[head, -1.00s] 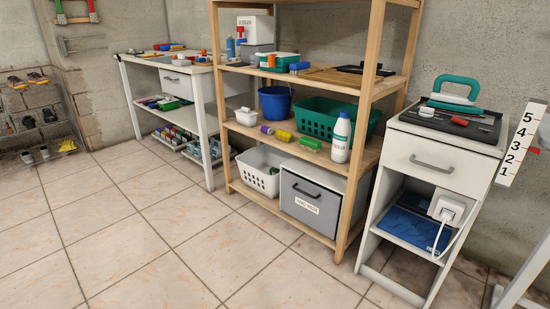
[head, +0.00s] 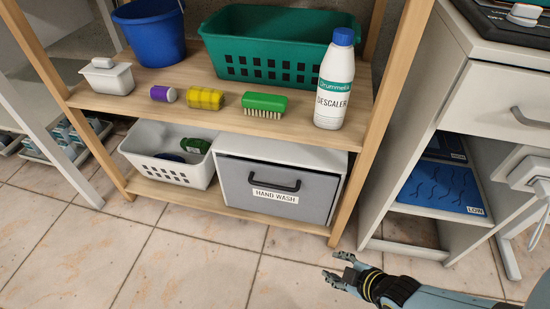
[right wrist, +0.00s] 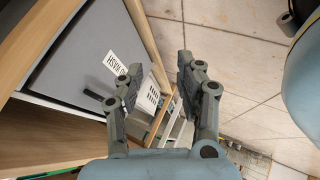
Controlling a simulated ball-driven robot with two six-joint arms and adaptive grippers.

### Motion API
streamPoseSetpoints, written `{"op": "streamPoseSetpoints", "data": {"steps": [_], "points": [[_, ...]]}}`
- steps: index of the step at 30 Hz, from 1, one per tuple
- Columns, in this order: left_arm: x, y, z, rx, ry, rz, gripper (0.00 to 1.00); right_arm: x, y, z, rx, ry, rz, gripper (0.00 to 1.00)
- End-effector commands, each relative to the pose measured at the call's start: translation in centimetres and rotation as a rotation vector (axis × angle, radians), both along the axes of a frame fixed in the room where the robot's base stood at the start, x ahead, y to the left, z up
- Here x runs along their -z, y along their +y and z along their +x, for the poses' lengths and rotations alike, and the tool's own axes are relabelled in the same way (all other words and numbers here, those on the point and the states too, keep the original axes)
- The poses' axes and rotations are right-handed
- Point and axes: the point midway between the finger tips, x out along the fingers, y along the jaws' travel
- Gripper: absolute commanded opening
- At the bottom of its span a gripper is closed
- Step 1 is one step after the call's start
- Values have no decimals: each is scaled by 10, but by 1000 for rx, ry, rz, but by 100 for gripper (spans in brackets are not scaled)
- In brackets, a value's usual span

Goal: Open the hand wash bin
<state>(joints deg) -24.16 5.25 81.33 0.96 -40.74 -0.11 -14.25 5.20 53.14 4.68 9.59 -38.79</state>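The hand wash bin (head: 258,198) is a grey-fronted box in a white casing on the lowest board of the wooden shelf. Its front is shut, with a dark handle (head: 274,183) above a white "HAND WASH" label. In the right wrist view the bin front (right wrist: 92,58) shows at the upper left, partly behind a finger. My right gripper (head: 340,276) is at the lower right in the head view, in front of the shelf and apart from the bin. In the right wrist view its two fingers (right wrist: 157,85) stand apart with nothing between them. My left gripper is not in view.
A white basket (head: 140,152) stands left of the bin. The board above holds a descaler bottle (head: 333,90), a green brush (head: 264,104) and a green basket (head: 230,45). A white cabinet (head: 463,110) stands at right. The tiled floor (head: 190,262) in front is clear.

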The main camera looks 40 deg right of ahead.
Motion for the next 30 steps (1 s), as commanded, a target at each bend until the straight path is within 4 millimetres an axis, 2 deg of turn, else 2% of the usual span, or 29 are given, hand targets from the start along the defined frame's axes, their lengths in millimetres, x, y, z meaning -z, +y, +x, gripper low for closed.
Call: {"op": "streamPoseSetpoints", "data": {"steps": [1, 3, 6, 9, 12, 16, 22, 26, 30], "points": [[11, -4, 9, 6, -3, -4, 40, 20, 0, 21, -70, -81, -64, 36], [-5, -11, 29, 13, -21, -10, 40, 12, 1, 58, -163, -214, -176, 36], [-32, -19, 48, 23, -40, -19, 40, -4, 1, 99, -258, -378, -337, 36], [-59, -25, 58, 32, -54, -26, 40, -21, 1, 125, -312, -499, -478, 36], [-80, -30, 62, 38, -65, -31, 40, -35, 1, 141, -338, -578, -582, 36], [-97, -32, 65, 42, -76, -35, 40, -48, 1, 152, -348, -628, -651, 36], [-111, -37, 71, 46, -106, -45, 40, -47, -1, 179, -350, -639, -664, 36], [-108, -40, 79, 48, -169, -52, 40, -40, -3, 208, -351, -636, -662, 36], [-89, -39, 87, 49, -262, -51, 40, -38, -4, 228, -351, -634, -662, 36]]}}
